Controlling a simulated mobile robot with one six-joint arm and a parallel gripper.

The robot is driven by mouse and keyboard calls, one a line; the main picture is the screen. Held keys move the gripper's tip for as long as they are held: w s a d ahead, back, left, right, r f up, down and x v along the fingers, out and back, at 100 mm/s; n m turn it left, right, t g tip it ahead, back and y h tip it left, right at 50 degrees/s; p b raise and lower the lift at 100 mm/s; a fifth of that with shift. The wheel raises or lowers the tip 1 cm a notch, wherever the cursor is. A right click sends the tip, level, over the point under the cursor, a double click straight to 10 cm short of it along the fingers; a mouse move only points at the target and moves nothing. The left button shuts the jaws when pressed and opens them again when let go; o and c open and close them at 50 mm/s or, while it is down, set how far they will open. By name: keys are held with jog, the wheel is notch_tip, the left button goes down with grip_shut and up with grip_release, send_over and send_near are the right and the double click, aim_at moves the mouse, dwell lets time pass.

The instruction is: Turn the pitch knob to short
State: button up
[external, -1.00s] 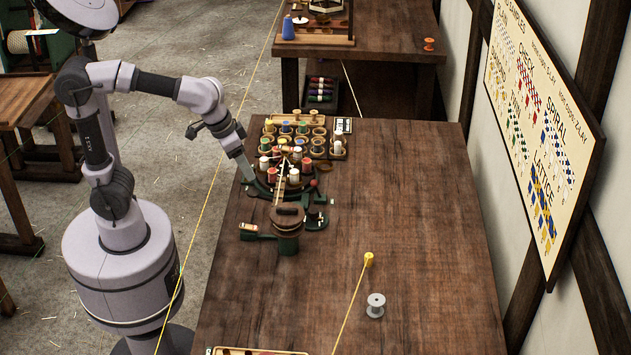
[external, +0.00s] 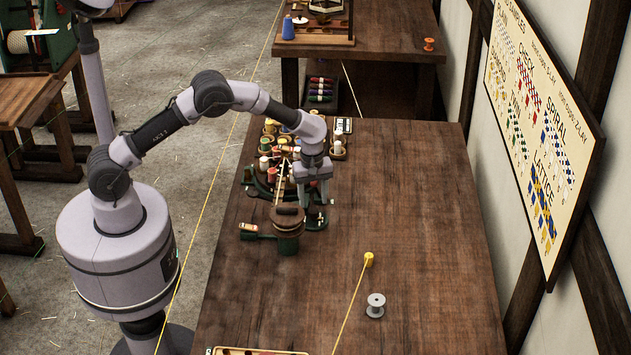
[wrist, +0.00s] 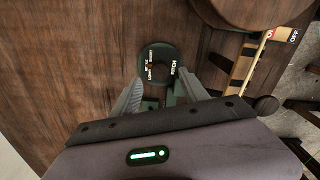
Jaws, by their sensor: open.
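The pitch dial (wrist: 143,62) is a dark round plate on the wooden bench, with small white lettering. The word PITCH is on its right, and the setting labels, LONG and SHORT among them, are on its left. The knob's middle looks brownish, and I cannot tell which setting it points to. My gripper (wrist: 160,84) is open and empty, with its two pale fingers either side of the dial's near edge in the wrist view. In the external view, my gripper (external: 313,202) points down over the right side of the green rope machine (external: 288,242), hiding part of the dial.
A round wooden top (wrist: 255,8) and a lever plate marked OFF (wrist: 292,36) sit close by at upper right in the wrist view. Spools in a rack (external: 270,128) stand behind. A yellow bobbin (external: 369,259) and grey spool (external: 376,305) are in front; the bench's right side is clear.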

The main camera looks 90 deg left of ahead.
aim_at(313, 211)
notch_tip(313, 211, down, 4)
jog(key=shift+f+b, duration=0.15)
jog(key=shift+b, duration=0.25)
grip_shut()
jog(key=shift+m, duration=0.8)
grip_release()
notch_tip(313, 211, up, 18)
jog(key=p, duration=0.5)
jog(key=shift+f+p, duration=0.25)
jog(key=shift+p, duration=0.05)
